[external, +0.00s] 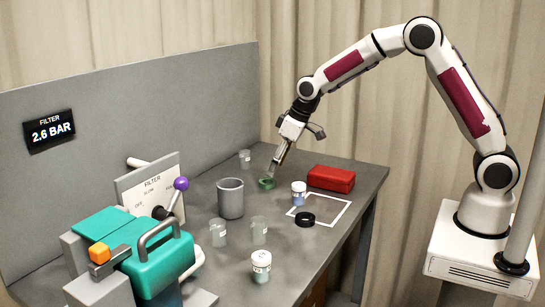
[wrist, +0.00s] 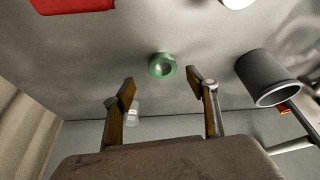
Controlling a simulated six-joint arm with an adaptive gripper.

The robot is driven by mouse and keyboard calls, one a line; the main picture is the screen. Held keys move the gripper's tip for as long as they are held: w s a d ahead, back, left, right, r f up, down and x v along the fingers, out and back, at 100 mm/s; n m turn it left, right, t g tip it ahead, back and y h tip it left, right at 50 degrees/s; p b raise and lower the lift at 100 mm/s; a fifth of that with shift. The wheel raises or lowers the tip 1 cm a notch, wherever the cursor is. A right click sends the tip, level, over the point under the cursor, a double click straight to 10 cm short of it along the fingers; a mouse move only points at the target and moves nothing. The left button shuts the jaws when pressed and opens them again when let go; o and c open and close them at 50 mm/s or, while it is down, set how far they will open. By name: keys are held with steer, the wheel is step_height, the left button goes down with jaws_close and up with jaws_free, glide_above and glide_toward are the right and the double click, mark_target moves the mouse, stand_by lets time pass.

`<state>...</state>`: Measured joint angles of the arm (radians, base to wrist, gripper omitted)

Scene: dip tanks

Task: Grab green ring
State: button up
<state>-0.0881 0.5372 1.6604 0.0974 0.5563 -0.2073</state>
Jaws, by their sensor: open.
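The green ring (external: 266,183) lies flat on the grey table, near the far end. In the wrist view the green ring (wrist: 162,66) shows whole, a little beyond the fingertips and about midway between them sideways. My gripper (external: 273,168) points down at a tilt, close to the ring in the external view. In the wrist view my gripper (wrist: 164,92) has its two fingers wide apart with nothing between the tips. I cannot tell the exact height of the fingertips above the ring.
A grey cup (external: 230,199) stands left of the ring. A red box (external: 331,178), a jar with a white lid (external: 298,193) and a black ring (external: 305,219) lie to the right. A clear beaker (external: 245,159) stands behind. A filter machine (external: 140,250) fills the front left.

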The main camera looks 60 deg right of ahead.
mark_target(273, 182)
steer(key=shift+x, duration=1.75)
steer(key=shift+w+a+f, duration=0.15)
steer(key=shift+a+f, duration=0.1)
steer(key=shift+f, duration=0.55)
steer(key=c, duration=1.2)
